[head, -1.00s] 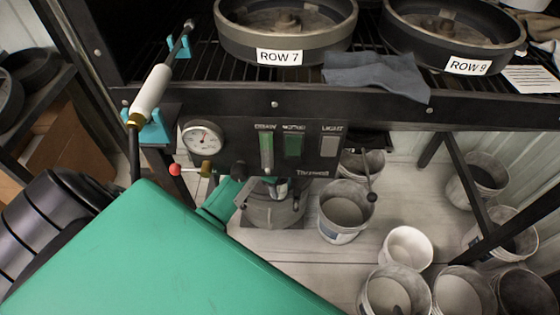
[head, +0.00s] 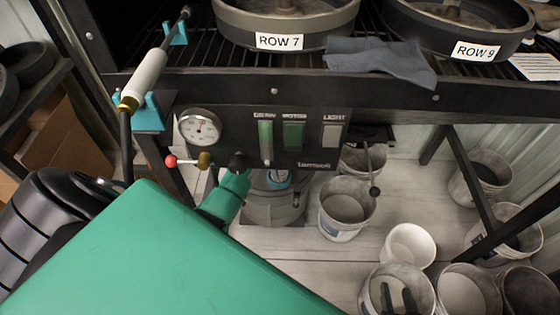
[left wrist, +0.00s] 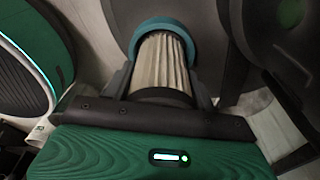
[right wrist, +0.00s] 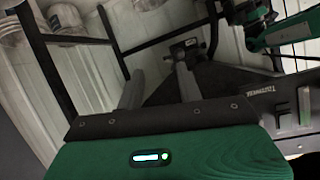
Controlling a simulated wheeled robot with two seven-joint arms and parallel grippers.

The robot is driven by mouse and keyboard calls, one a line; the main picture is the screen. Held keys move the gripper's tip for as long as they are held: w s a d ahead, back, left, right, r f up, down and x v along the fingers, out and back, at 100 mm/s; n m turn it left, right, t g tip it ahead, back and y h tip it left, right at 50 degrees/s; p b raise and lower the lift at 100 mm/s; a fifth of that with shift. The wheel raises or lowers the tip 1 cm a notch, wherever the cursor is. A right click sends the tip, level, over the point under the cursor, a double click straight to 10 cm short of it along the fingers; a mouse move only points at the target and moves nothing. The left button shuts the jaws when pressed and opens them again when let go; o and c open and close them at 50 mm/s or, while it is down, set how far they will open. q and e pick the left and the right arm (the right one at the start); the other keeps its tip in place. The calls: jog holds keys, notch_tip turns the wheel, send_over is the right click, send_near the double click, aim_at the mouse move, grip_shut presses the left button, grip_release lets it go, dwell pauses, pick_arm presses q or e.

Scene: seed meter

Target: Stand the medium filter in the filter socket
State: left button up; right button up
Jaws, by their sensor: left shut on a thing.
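A pale pleated filter with a teal end ring (left wrist: 164,58) sits between the fingers of my left gripper (left wrist: 163,92), which is shut on it. In the head view its teal ring (head: 278,177) shows beyond my left gripper (head: 262,184), low in front of the panel. No other filter is in view to compare its size. A grey round housing (head: 268,208) stands just below the filter; I cannot tell whether it holds the filter socket or whether they touch. My right gripper (right wrist: 158,88) has its fingers apart and empty; their dark tips show at the head view's bottom edge (head: 397,296).
A panel with a gauge (head: 199,127) and switches hangs under the shelf, just above my left gripper. Several buckets, one of them white (head: 409,246), stand on the floor to the right. ROW 7 (head: 280,42) and ROW 9 pans rest on the shelf.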

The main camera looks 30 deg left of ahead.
pick_arm(q)
jog(key=shift+f, duration=0.15)
jog(key=o, duration=1.1)
jog(key=shift+o, duration=0.2)
jog(key=shift+r, duration=0.3)
jog(key=r, duration=0.2)
jog(key=r+p, duration=0.1)
jog(key=r, duration=0.1)
jog(key=a+r+p, duration=0.1)
jog(key=r, duration=0.2)
jog(key=shift+s+r, duration=0.1)
pick_arm(e)
jog(key=d+g, duration=0.1)
jog(key=d+g+h, duration=0.1)
jog(key=d, duration=0.1)
jog(key=shift+s+d+f+g+h, duration=0.2)
jog(key=shift+s+d+g+h, duration=0.1)
jog(key=shift+s, duration=0.1)
